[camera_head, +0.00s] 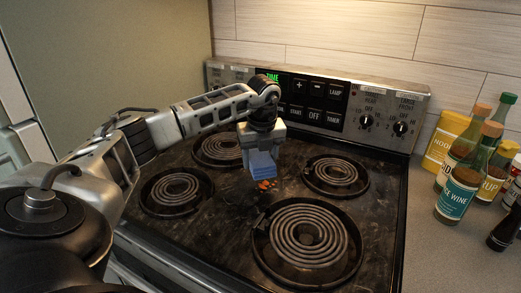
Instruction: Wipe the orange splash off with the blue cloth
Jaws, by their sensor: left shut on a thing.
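The blue cloth (262,165) is a small folded block in the middle of the stove, in the head view. My left gripper (262,147) points down from above and is shut on it. The orange splash (266,185) shows as small orange spots on the dark stove top, right at the lower edge of the cloth. I cannot tell whether the cloth touches the surface, and part of the splash may be hidden behind it. My right gripper is not in view.
Coil burners surround the splash: front right (308,236), back right (336,176), front left (176,192) and back left (219,149). The control panel (330,107) with knobs stands behind. Several bottles, including one with a blue label (456,196), crowd the right counter (445,250).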

